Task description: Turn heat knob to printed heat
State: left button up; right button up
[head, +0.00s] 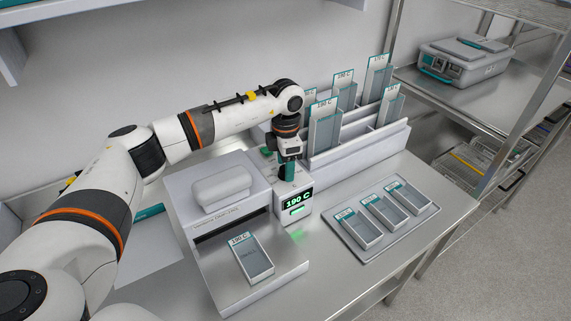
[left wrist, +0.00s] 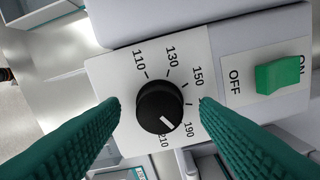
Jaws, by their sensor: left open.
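The heat knob (left wrist: 160,106) is black and round, on a white panel printed 110 to 210. Its white mark points low, between 190 and 210. My left gripper (left wrist: 160,102) is open, its two green fingers on either side of the knob with gaps showing. In the head view my left gripper (head: 288,172) points down over the control end of the white machine (head: 215,185) and hides the knob. The machine's display (head: 297,199) reads 190 C in green. A card on the pouch (head: 252,258) at the machine's front is also printed 190 C.
A green switch (left wrist: 279,75) sits beside the knob between OFF and ON. A tray (head: 345,247) with several pouches lies to the right. A white rack (head: 358,146) with cards stands behind. A metal shelf (head: 440,95) holds a grey case (head: 465,63).

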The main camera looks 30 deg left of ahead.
pick_arm(q)
notch_tip(320, 180, up, 12)
jog(key=b, duration=0.3)
jog(key=shift+f+b, duration=0.15)
jog(key=shift+b, duration=0.15)
